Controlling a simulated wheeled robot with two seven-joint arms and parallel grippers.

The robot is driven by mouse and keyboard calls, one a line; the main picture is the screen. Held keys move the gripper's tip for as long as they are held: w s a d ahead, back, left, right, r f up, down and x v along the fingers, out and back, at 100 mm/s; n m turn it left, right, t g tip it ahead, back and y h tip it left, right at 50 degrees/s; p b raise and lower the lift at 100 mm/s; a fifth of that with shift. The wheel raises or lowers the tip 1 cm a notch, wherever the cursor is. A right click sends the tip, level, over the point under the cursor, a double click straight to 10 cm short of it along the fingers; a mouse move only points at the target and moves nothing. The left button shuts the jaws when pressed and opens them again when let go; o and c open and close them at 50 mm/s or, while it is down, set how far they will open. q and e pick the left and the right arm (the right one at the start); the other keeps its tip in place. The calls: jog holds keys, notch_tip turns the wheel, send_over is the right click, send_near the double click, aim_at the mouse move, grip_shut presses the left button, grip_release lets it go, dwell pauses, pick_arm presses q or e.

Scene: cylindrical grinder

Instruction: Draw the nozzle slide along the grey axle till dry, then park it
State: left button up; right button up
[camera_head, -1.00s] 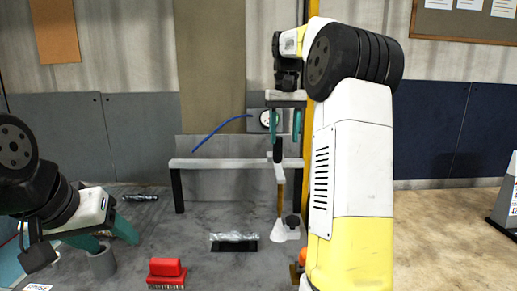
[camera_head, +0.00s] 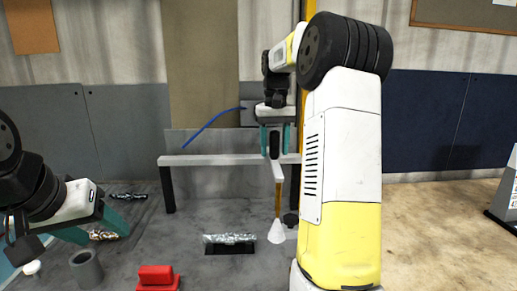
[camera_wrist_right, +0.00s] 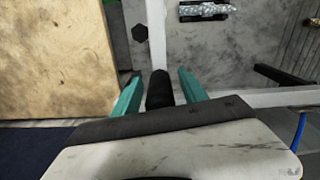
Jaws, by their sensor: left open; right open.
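The nozzle slide shows a black handle (camera_head: 274,146) above an orange and white stem that ends in a white cone (camera_head: 277,232). My right gripper (camera_head: 275,138) points down with its open fingers on either side of the handle. The right wrist view shows the black handle (camera_wrist_right: 160,90) between the teal fingers, with a gap on each side. The shiny grey axle (camera_head: 230,239) lies on a black rest, left of the cone; it also shows in the right wrist view (camera_wrist_right: 204,10). My left gripper (camera_head: 106,229) is open at the far left, above the floor surface.
A white rail (camera_head: 215,160) on black legs crosses behind the axle. A blue hose (camera_head: 210,125) arches above it. A grey cup (camera_head: 86,268), a red brush (camera_head: 157,275), a brassy axle (camera_head: 103,236) and a dark axle (camera_head: 128,196) stand or lie at left.

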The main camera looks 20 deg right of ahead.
jog(key=shift+f, duration=0.25)
grip_shut()
dwell(1.4)
